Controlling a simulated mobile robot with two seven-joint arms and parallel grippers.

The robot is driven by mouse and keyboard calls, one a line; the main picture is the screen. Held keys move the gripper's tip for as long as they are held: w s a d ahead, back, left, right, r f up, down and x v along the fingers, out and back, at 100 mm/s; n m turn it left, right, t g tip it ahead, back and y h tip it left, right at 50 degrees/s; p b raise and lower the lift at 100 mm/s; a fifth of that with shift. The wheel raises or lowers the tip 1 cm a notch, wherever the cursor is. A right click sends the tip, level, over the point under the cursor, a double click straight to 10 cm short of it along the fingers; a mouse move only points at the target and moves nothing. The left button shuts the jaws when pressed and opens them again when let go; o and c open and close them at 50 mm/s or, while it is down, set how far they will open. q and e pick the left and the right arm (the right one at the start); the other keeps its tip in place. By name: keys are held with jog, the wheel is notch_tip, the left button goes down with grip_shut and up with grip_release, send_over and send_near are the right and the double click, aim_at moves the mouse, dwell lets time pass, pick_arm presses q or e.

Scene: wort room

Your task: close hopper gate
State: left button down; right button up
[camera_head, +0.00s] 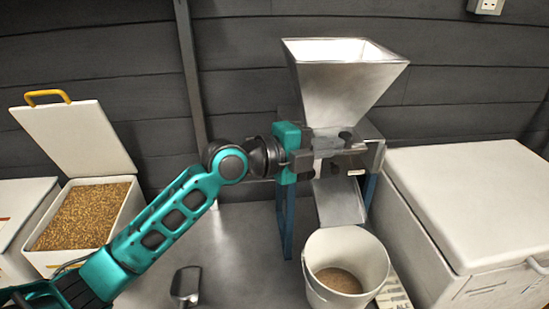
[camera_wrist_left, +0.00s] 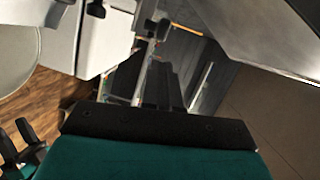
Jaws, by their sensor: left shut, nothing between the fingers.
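The metal hopper (camera_head: 345,85) sits on top of the mill, and its flared wall fills the upper right of the left wrist view (camera_wrist_left: 255,35). Below its neck are dark knobs (camera_head: 345,134). I cannot make out the gate plate or its setting, as my gripper covers part of this area. My left gripper (camera_head: 362,157) is shut and empty, reaching from the left across the front of the mill just under the hopper. Its dark fingers (camera_wrist_left: 165,85) point at the mill; I cannot tell whether they touch it.
A metal chute (camera_head: 340,202) slopes into a white bucket (camera_head: 318,240) with some grain. A grain-filled bin (camera_head: 138,205) stands left, a large white chest (camera_head: 470,190) right. A scoop (camera_head: 186,284) lies on the bench. A teal-and-black part shows lower left in the wrist view, possibly my right gripper.

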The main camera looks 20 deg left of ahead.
pick_arm(q)
jog(key=s+b+v, duration=0.1)
jog(key=v, duration=0.9)
jog(key=s+a+f+n+y+p, duration=0.3)
jog(key=s+f+n+y, duration=0.2)
jog(key=s+f+n, duration=0.3)
jog(key=s+a+f+n+y+p, duration=0.3)
jog(key=s+f+n+y, duration=0.2)
jog(key=f+n, duration=1.1)
notch_tip(320, 180, down, 4)
jog(key=s, duration=0.3)
jog(key=shift+a+y, duration=0.25)
jog(key=shift+y, duration=0.15)
pick_arm(e)
jog(key=s+r, duration=0.1)
jog(key=d+r, duration=0.1)
jog(key=r, duration=0.1)
jog(key=shift+s+d+h, duration=0.15)
jog(key=shift+s+h, duration=0.15)
jog(key=shift+s, duration=0.05)
pick_arm(q)
jog(key=shift+r, duration=0.15)
